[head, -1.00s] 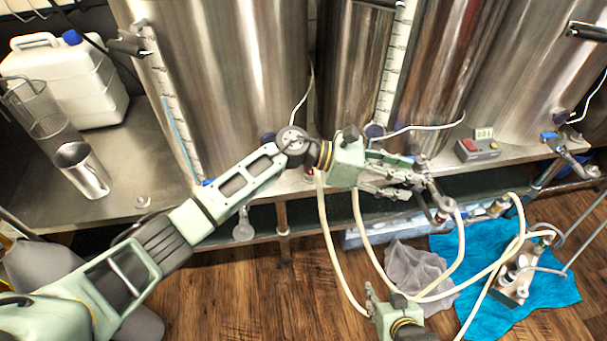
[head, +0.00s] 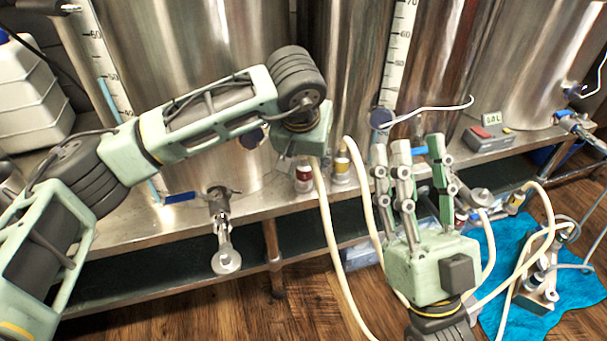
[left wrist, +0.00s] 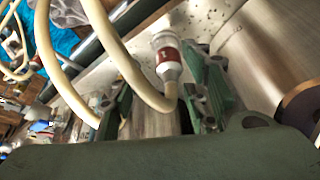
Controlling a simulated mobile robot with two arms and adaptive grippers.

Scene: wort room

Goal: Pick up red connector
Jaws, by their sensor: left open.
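The red connector (head: 303,175) is a pale hose end with a red band, upright on the metal shelf's front edge in the head view. In the left wrist view the red connector (left wrist: 168,60), marked 1, lies just beyond and between the fingers, its cream hose curving toward the palm. My left gripper (left wrist: 158,85) is open around the hose area; contact cannot be told. In the head view my left gripper (head: 303,135) is right above the connector, its fingers hidden. My right gripper (head: 418,155) points up with fingers apart and looks empty.
A yellow-banded connector (head: 342,166) stands close to the right of the red one. Steel tanks (head: 190,70) rise behind the shelf. A valve (head: 222,225) hangs over the front edge. Hoses loop down to a blue cloth (head: 510,250) on the floor.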

